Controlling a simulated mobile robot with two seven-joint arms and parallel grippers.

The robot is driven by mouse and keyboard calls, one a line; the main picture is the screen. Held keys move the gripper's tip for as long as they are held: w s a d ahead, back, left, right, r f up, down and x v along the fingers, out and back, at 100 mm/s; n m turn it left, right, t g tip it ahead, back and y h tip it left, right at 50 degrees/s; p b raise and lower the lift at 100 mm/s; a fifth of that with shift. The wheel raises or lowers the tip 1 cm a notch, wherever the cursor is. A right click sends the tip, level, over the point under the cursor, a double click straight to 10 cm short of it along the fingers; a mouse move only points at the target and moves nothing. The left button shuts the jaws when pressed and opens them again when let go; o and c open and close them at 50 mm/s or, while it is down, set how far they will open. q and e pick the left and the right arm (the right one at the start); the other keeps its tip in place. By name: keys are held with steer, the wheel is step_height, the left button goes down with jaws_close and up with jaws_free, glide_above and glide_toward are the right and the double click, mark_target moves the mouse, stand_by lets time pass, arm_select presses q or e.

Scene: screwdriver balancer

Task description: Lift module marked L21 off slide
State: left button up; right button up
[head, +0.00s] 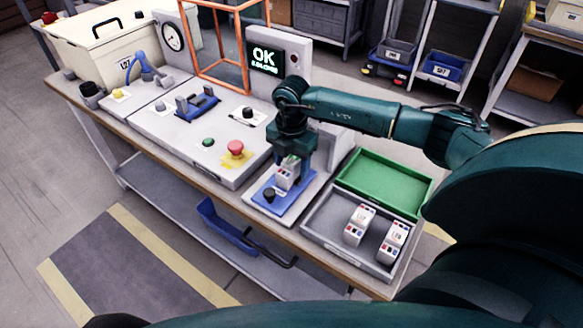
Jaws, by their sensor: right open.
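A small pale module (285,180) stands upright on the blue slide (264,205) at the front of the bench; its marking is too small to read. My right gripper (291,163) points down directly over this module, with open fingers at its upper part. The fingers hide part of the module's top, and I cannot tell whether they touch it. The slide sits on a light grey base plate and has a black knob (269,195) in front of the module. My left gripper is out of view.
Right of the slide, a grey tray (330,236) holds two similar modules (359,224) (394,242), with an empty green tray (378,182) behind it. A red button (235,148) and a screen reading OK (265,58) are left of my arm. An orange frame (243,49) stands behind.

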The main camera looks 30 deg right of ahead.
mark_target(291, 160)
steer(key=shift+c, duration=0.5)
jaws_close()
steer(key=shift+r, duration=0.1)
step_height(291, 160, up, 10)
steer(key=shift+b, duration=0.6)
